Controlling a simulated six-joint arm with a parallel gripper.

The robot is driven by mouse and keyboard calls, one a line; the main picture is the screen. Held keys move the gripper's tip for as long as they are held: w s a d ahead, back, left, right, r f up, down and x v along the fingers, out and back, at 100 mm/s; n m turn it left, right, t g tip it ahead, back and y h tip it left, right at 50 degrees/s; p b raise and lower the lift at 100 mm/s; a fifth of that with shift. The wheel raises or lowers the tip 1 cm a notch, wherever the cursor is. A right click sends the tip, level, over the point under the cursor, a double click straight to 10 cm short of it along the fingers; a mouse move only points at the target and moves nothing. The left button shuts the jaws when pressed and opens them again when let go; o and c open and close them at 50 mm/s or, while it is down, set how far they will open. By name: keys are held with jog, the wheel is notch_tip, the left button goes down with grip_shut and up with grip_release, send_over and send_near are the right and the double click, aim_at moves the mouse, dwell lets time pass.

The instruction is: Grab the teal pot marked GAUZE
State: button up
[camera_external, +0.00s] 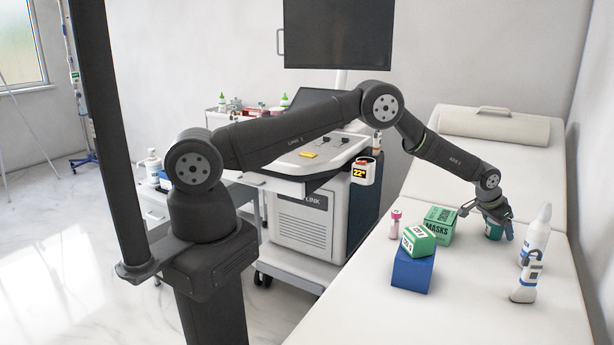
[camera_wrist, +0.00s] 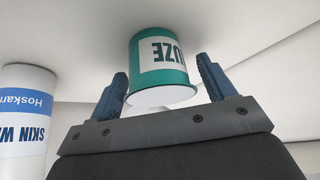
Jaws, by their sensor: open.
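The teal pot (camera_wrist: 142,62) has a white label whose letters "UZE" show upside down in the wrist view. It stands on the white couch, and in the external view the teal pot (camera_external: 492,231) is partly hidden by my gripper (camera_external: 492,212). In the wrist view my gripper (camera_wrist: 163,85) is open. One blue finger is at each side of the pot, and a gap shows between the fingers and its wall.
A white bottle marked SKIN (camera_wrist: 24,110) stands close by on the left in the wrist view. White bottles (camera_external: 535,240), a green MASKS box (camera_external: 440,224), a green-white box (camera_external: 418,241) on a blue box (camera_external: 411,272), and a pink-capped vial (camera_external: 395,224) share the couch (camera_external: 480,310).

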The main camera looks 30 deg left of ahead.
jog(key=c, duration=0.6)
